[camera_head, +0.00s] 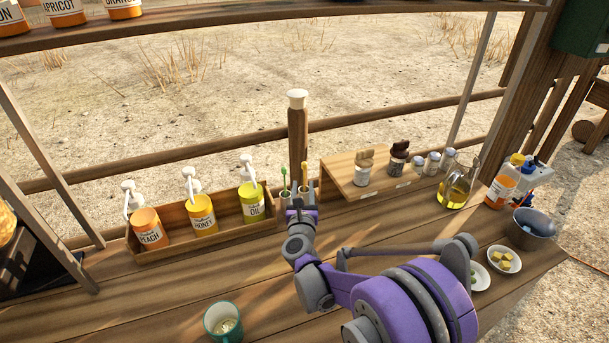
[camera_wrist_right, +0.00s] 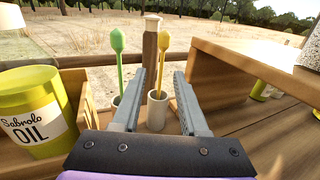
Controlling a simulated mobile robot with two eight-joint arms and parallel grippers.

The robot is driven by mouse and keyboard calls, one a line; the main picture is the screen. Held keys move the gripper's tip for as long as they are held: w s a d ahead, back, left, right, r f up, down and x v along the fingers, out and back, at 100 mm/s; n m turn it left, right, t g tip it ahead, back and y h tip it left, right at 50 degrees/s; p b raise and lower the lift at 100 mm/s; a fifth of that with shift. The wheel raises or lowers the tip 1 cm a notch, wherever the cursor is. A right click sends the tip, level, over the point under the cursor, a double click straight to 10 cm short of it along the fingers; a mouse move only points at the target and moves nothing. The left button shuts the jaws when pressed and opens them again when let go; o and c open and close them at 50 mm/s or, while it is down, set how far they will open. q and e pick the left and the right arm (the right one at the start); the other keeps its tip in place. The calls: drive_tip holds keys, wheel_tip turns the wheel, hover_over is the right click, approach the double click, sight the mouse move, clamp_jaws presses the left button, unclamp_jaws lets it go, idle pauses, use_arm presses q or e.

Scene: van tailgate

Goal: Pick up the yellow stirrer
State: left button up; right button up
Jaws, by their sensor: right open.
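The yellow stirrer (camera_wrist_right: 162,55) stands upright in a pale cup (camera_wrist_right: 157,113) in the right wrist view. It also shows in the head view (camera_head: 304,172), just beyond my right gripper. My right gripper (camera_wrist_right: 160,78) is open, and its fingers point toward the cup with the yellow stirrer seen between them. I cannot tell how far the fingertips are from the stirrer. A green stirrer (camera_wrist_right: 118,50) stands in another cup to the left, partly hidden behind the left finger. It shows in the head view too (camera_head: 285,181). My left gripper is not in view.
A wooden box with peach, honey and oil pump bottles (camera_head: 203,215) is left of the stirrers. A raised wooden stand with small jars (camera_head: 363,170) is to the right. A wooden post (camera_head: 298,130) rises behind. A green mug (camera_head: 223,320) stands at the front.

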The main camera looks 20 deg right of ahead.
sight(304, 169)
drive_tip(key=p+x, duration=0.1)
drive_tip(key=x, duration=0.8)
drive_tip(key=shift+w+d+f, duration=0.1)
drive_tip(key=shift+d+f, duration=0.1)
clamp_jaws()
